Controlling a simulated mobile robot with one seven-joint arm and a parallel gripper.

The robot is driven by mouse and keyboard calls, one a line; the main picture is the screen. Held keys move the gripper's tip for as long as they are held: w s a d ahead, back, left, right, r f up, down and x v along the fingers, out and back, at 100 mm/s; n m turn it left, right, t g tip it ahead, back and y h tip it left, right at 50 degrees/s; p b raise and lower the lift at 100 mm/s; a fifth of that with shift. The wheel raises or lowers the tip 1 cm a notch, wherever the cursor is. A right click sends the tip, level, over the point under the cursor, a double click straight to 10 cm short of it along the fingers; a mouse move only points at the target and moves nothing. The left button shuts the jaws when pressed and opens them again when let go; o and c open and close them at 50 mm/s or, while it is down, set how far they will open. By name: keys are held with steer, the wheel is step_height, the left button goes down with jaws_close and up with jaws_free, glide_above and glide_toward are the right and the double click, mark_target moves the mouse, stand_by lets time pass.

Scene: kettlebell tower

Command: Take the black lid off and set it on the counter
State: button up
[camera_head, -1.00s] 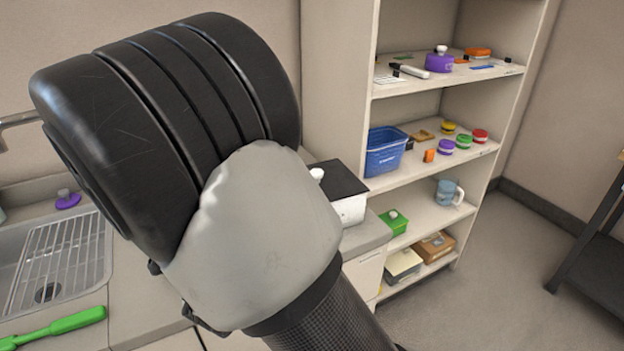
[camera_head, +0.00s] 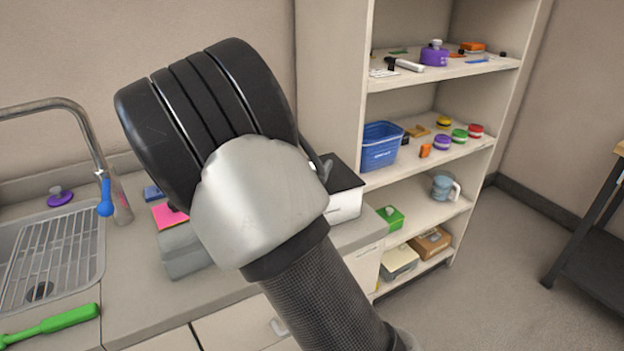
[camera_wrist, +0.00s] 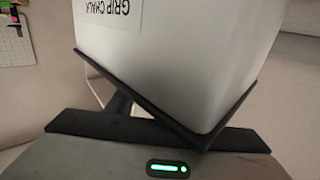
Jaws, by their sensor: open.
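The white grip chalk box (camera_head: 345,207) stands at the right end of the counter (camera_head: 140,305) in the head view, with the black lid (camera_head: 347,176) on top. My forearm hides the box's left side. In the wrist view the box (camera_wrist: 180,50) fills the upper middle, its label upside down, and the lid's dark rim (camera_wrist: 150,98) runs along its lower edge. My gripper (camera_wrist: 152,130) is open, its dark fingers spread to either side near the lid's corner. Whether they touch the lid I cannot tell. The lid's knob is not clearly visible.
A grey box (camera_head: 183,258) with a pink note (camera_head: 168,215) lies beside my arm. A sink (camera_head: 50,255) with a faucet and a green-handled tool (camera_head: 60,322) are at the left. A loaded shelf unit (camera_head: 425,210) stands right of the counter. Bare counter shows at the front.

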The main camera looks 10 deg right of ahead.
mark_target(312, 165)
steer(key=shift+w+d, duration=0.15)
steer(key=shift+w, duration=0.1)
jaws_close()
step_height(312, 165, up, 10)
steer(key=shift+f+p, duration=0.1)
steer(key=shift+p, duration=1.1)
steer(key=shift+r+p, duration=1.35)
steer(key=shift+r, duration=0.35)
